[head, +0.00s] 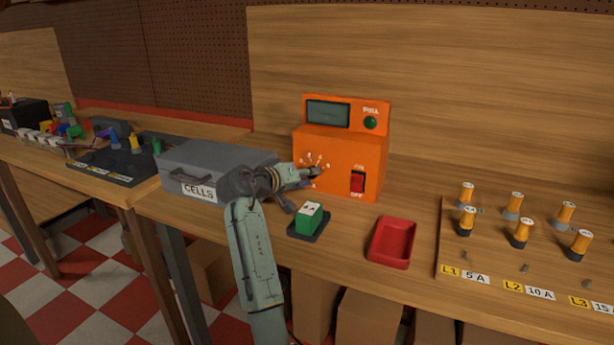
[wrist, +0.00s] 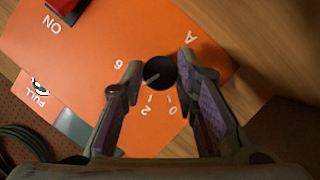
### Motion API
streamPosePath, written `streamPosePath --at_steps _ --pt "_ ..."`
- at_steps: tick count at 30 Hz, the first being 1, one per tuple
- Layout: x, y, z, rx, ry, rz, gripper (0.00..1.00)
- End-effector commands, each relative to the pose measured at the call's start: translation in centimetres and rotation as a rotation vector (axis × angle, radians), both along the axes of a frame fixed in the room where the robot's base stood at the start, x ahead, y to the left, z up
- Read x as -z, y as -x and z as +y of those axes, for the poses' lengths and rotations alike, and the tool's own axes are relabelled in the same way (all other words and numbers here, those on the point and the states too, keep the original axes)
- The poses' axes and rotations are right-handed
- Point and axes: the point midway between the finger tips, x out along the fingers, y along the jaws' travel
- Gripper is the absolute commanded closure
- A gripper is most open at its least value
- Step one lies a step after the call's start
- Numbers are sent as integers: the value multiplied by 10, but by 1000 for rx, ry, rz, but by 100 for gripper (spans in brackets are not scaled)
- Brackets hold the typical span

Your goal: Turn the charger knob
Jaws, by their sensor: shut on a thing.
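The orange charger (head: 345,145) stands on the bench against the back panel, with a dark screen, a green round light, and a red ON/OFF switch (head: 357,182). Its round black knob (wrist: 161,72) has a white pointer line, aimed to the lower left in the wrist view, between the 2 and the 6. My gripper (wrist: 161,66) has its two fingers on either side of the knob, shut on it. In the head view my gripper (head: 307,176) is at the charger's front face and largely hides the knob.
A green cell block (head: 308,218) on a dark pad sits in front of the charger. A red tray (head: 392,242) is to its right. The grey CELLS case (head: 205,172) is close on the left. A board with several yellow-and-black cylinders (head: 520,233) is at right.

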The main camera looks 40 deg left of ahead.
Motion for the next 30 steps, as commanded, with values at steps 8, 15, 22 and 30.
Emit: streamPosePath --at_steps 8,15,22,30 --pt "0 0 0 0 -12 3 100" --pt "1 0 -1 1 -104 26 100" --pt "1 -1 -2 1 -279 67 100" --pt "0 -1 -3 0 -499 119 100"
